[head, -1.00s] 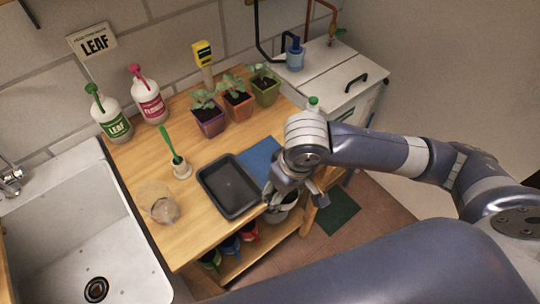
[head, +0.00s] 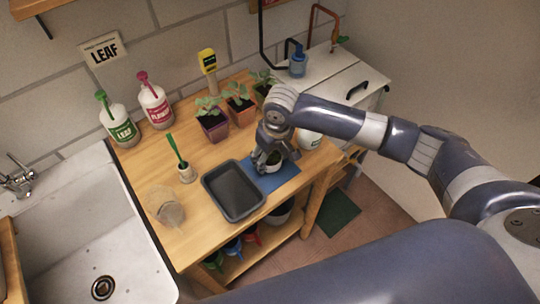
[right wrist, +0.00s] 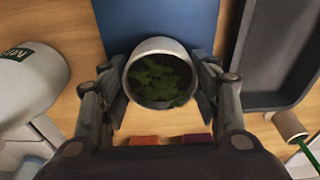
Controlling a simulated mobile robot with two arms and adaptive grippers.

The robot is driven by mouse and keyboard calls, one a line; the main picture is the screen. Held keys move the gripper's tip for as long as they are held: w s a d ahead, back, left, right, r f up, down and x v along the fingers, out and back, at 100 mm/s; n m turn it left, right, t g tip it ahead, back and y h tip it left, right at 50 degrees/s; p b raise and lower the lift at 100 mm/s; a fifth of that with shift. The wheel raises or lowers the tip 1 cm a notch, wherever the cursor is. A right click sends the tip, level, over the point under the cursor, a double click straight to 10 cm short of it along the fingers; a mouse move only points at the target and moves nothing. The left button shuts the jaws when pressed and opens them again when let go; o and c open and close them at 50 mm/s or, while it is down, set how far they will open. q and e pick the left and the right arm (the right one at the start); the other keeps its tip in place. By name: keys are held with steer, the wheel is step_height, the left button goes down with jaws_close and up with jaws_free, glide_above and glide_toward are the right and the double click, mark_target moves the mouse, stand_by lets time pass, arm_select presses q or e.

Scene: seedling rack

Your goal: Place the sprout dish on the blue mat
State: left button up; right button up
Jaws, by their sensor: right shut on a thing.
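The sprout dish is a small white round pot with green sprouts (right wrist: 158,78). My right gripper (head: 268,166) is shut on it, with one finger on each side, as the right wrist view (right wrist: 160,100) shows. In the head view, the gripper partly hides the dish (head: 274,164). The dish is at the back part of the blue mat (head: 281,178). In the right wrist view, the dish overlaps the near edge of the mat (right wrist: 155,18). I cannot tell whether it touches the mat or hangs just above. My left gripper is not in view.
A dark tray (head: 233,213) lies left of the mat. Potted plants (head: 212,128) stand behind, and a white bottle (head: 310,139) is to the right. The mat's front right is bare.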

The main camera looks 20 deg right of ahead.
mark_target(274, 160)
steer(key=shift+f, duration=0.6)
steer(key=o, duration=1.1)
steer(key=shift+f, duration=0.1)
step_height(274, 160, up, 12)
steer(key=s+b, duration=0.1)
steer(key=shift+s+d, duration=0.35)
